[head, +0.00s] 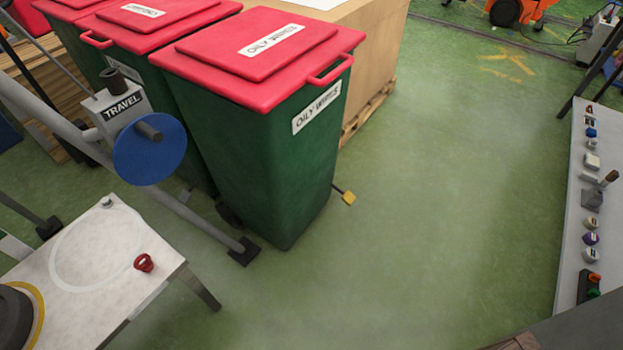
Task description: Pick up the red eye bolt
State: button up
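A red eye bolt (144,262) stands near the right edge of a pale worn table (92,282) at the lower left of the head view. Its ring is upright and nothing touches it. My gripper does not show in this view, so its place relative to the eye bolt cannot be seen.
A blue disc (149,149) on a grey frame marked TRAVEL (122,108) stands behind the table. Green bins with red lids (290,150) stand beyond it. A control panel (580,215) runs along the right edge. The green floor (440,190) between is clear.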

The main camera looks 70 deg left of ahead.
aim_at(147, 266)
jog(key=k+u, duration=0.1)
jog(key=u, duration=3.6)
jog(key=i+j+z, duration=0.15)
jog(key=i, duration=0.35)
jog(key=j, duration=0.1)
